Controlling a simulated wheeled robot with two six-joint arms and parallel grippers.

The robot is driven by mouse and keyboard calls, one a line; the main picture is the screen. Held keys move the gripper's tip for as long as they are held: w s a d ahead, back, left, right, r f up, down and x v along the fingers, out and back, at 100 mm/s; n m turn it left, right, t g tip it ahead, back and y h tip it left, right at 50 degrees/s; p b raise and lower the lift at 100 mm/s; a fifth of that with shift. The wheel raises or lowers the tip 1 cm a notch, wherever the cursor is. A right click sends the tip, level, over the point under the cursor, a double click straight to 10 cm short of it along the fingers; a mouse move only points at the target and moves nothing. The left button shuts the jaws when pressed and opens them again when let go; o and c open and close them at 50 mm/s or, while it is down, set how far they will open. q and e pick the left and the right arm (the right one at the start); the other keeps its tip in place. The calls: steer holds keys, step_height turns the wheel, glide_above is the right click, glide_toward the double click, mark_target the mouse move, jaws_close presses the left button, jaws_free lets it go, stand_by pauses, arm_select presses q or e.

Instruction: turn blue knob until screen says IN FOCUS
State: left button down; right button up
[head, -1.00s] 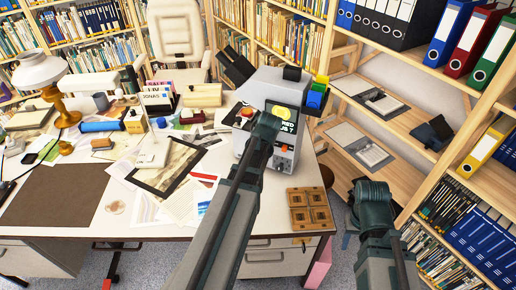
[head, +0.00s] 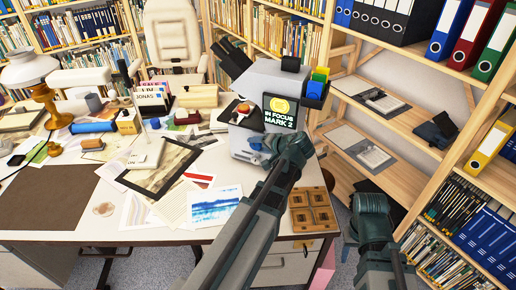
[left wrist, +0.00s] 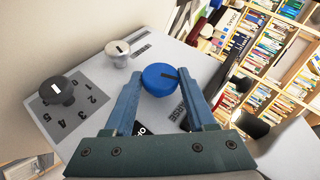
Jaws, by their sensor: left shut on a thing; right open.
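The grey machine (head: 248,90) stands at the desk's right end. My left gripper (head: 266,152) is at the machine's front, below the screen. In the left wrist view the blue knob (left wrist: 160,76), with a dark pointer mark, sits between the fingertips of my left gripper (left wrist: 162,88), which is shut on it. In the head view the arm hides much of the machine's lower front. My right gripper (head: 372,222) is open and empty, low beside the shelf.
A dark knob (left wrist: 57,90) on a numbered plate and a pale knob (left wrist: 117,54) share the panel. Prints and papers (head: 215,207) cover the desk. A brown four-part tray (head: 312,210) lies at its right edge. Shelves with binders (head: 490,145) stand at right.

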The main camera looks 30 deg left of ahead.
arm_select(q)
steer(key=shift+s+f, duration=0.1)
stand_by(0.3)
steer(key=shift+c, duration=1.1)
jaws_free()
steer(key=p+v, duration=0.7)
steer(key=v, duration=0.7)
steer(key=shift+f, duration=0.1)
steer(key=s+d+f+m+g+h+p, duration=0.1)
steer(key=s+d+f+m+g+h, duration=0.1)
steer(key=s+d, duration=0.5)
steer(key=s+d+f+m+g+h+p, duration=0.1)
steer(key=s+d+f+h, duration=0.4)
steer(key=d, duration=0.5)
steer(key=s+m+g+h, duration=0.1)
steer(key=s+h, duration=0.1)
steer(key=s, duration=0.1)
steer(key=shift+d+f+g+p, duration=0.3)
steer(key=shift+d+p, duration=0.05)
steer(key=shift+p, duration=0.05)
